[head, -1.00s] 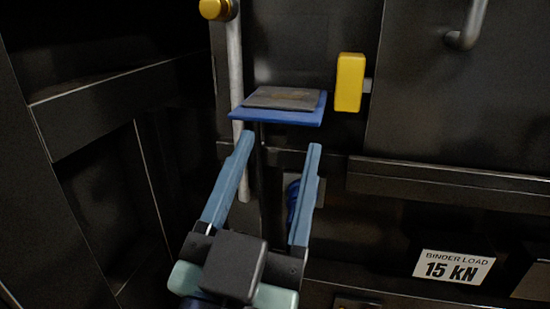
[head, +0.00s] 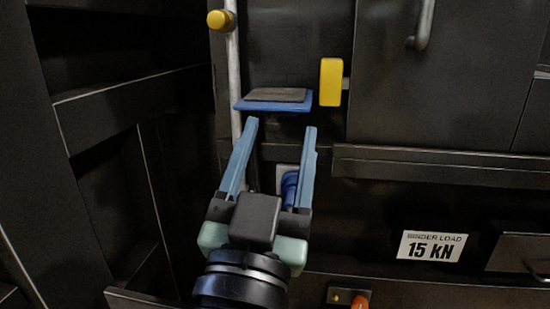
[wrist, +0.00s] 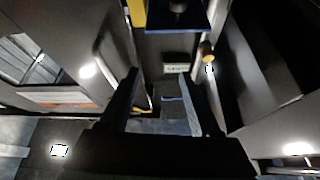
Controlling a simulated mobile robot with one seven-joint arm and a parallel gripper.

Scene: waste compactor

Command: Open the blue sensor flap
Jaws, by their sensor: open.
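The blue sensor flap (head: 245,106) juts out from the dark machine front in the head view, with a dark grey plate on top of it. In the wrist view the blue-edged flap (wrist: 184,27) shows at the top edge. My gripper (head: 282,124) is open and empty, its two pale blue fingers pointing up just below the flap's front edge in the picture. I cannot tell whether a fingertip touches it. The open fingers also show in the wrist view (wrist: 159,75).
A yellow block (head: 330,82) sits right of the flap. A pale vertical pipe (head: 233,60) with a yellow knob (head: 219,19) stands left. A round blue part (head: 290,187) is partly hidden behind my right finger. A ledge and a 15 kN sign (head: 431,246) lie right.

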